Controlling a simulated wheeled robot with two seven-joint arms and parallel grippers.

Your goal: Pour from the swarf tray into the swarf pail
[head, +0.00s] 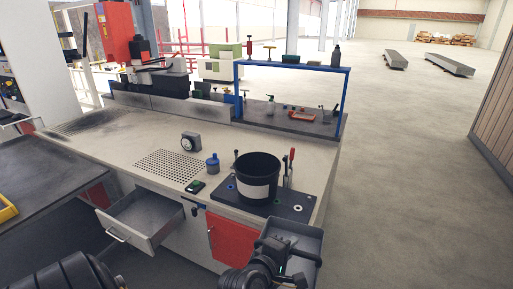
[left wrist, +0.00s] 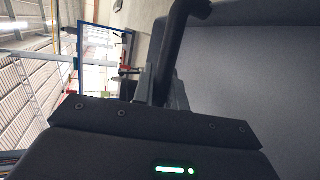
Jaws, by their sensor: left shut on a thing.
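The swarf pail (head: 258,190) is a black bucket with a pale label. It stands upright on a dark plate at the bench's front right corner. The swarf tray (head: 307,244) is a grey, open box in front of that corner, nearer me than the pail and apart from it. My left gripper (head: 272,250) is shut on the tray's handle at its left side. In the left wrist view the dark handle (left wrist: 172,50) meets the jaws and the grey tray wall (left wrist: 250,80) fills the right. I cannot make out the tray's contents. My right gripper is not in view.
Upright clamps (head: 290,165) stand close beside the pail on the dark plate (head: 292,208). An open drawer (head: 145,217) juts from the bench front. Open floor lies at right.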

